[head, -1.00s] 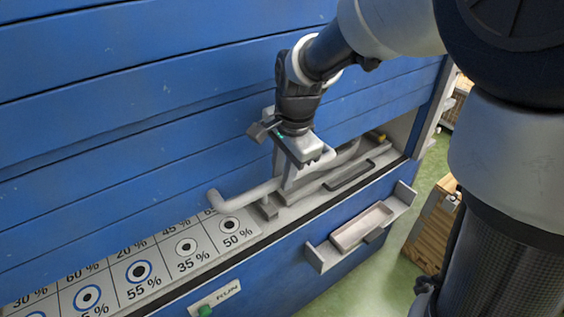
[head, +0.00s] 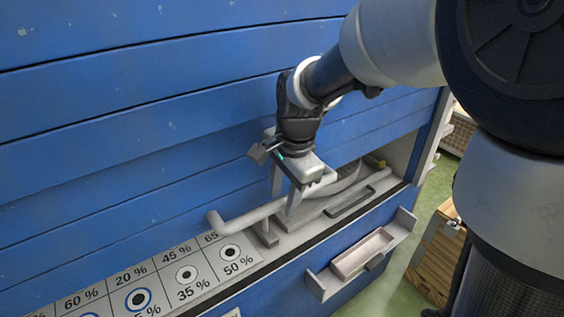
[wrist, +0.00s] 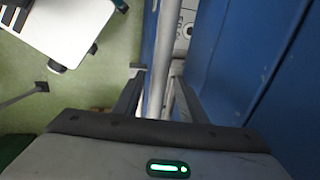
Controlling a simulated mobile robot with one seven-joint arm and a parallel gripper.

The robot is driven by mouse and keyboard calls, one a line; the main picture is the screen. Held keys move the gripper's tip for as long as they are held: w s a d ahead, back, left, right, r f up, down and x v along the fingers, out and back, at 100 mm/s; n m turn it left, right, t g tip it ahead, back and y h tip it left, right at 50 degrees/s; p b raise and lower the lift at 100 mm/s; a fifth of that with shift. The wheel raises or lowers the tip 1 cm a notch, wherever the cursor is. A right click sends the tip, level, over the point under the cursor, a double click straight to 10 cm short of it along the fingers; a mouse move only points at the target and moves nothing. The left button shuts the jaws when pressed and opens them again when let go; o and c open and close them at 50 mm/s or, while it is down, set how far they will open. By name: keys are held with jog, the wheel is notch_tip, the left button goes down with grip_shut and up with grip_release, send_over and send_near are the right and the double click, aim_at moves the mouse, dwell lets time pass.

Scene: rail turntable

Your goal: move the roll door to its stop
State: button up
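The roll door (head: 120,110) is a broad blue slatted shutter filling the left and middle of the head view. A grey bar handle (head: 240,216) with a bent end runs along its lower part. My gripper (head: 284,196) is at the handle, pointing down. In the wrist view my gripper (wrist: 157,75) has its two fingers apart, one on each side of the handle bar (wrist: 156,95). A narrow gap seems to show beside the bar, so the fingers look open around it. Below the door's lower edge, a low opening shows at the right; the door's stop is not clearly visible.
A sill with percentage labels and ringed circles (head: 187,274) lies below the door. A black handle (head: 350,201) lies on a grey plate in the opening. A small tray (head: 362,253) juts from the blue front. A wooden crate (head: 433,256) stands on the green floor at right.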

jog(key=shift+r, duration=0.1)
notch_tip(320, 180, up, 17)
jog(key=s+d, duration=0.2)
jog(key=s, duration=0.1)
